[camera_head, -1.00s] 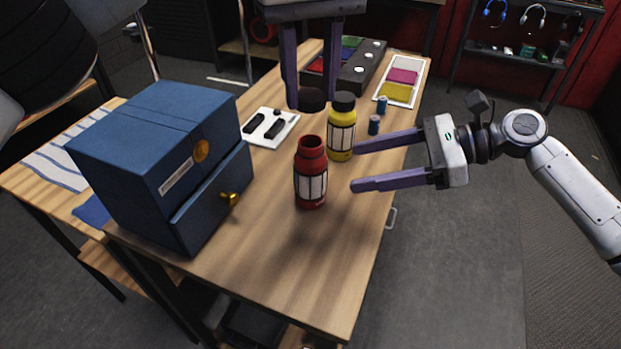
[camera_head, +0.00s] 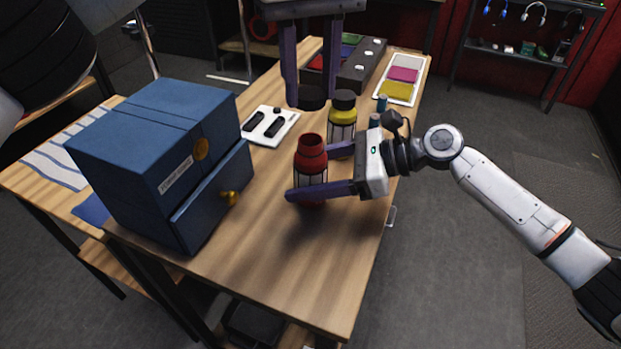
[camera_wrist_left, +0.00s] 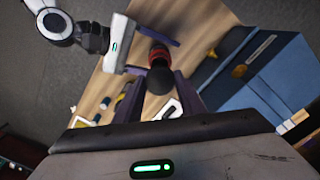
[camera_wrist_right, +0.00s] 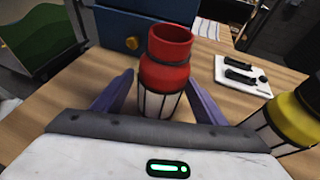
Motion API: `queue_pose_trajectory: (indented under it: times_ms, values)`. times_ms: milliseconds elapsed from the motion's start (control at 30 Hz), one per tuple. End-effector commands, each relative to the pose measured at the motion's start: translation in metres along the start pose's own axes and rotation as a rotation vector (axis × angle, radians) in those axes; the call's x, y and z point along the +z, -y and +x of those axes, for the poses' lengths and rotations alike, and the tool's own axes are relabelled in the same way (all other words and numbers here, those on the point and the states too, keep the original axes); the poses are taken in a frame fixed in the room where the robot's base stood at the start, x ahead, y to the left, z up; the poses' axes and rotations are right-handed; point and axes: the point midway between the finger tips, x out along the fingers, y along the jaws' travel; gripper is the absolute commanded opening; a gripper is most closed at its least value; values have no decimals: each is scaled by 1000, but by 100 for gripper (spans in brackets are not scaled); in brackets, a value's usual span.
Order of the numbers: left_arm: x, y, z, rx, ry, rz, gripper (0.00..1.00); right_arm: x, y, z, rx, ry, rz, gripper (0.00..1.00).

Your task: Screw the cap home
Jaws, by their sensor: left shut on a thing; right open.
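A red bottle (camera_head: 312,160) with an open, capless neck stands upright on the wooden table; it also shows in the right wrist view (camera_wrist_right: 167,72). My left gripper (camera_head: 312,100) is shut on a black cap (camera_head: 312,97) and holds it above and beyond the red bottle's mouth. In the left wrist view the cap (camera_wrist_left: 159,55) hides part of the bottle. My right gripper (camera_head: 308,172) is open, its fingers on either side of the red bottle's body; contact cannot be told. A yellow bottle (camera_head: 343,117) with a black cap stands just behind.
A blue cabinet (camera_head: 150,150) with a partly open drawer (camera_head: 215,195) stands at the left. A dark button box (camera_head: 362,68) and a card with coloured patches (camera_head: 400,88) are farther back. The front tabletop is clear.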

Motion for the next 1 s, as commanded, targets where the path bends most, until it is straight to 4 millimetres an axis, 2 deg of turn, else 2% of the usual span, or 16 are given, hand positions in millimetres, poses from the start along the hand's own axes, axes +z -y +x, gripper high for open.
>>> queue_pose_trajectory:
  times_ms: [167, 500, 533, 633, 900, 1000]
  values:
    - [0, 0, 0, 0, 0, 0, 12, 0, 0, 0, 0, 0, 0, 64]
    - [0, 0, 0, 0, 0, 0, 12, 0, 0, 0, 0, 0, 0, 6]
    - [0, 0, 0, 0, 0, 0, 12, 0, 0, 0, 0, 0, 0, 3]
    - [0, 0, 5, -1, 1, 0, 12, 0, 0, 0, 0, 0, 0, 3]
    - [3, 0, 43, 0, 1, 2, 12, 0, 0, -1, 0, 0, 0, 3]
    - [3, 0, 49, 0, 0, 0, 12, 0, 0, -1, 0, 0, 0, 3]
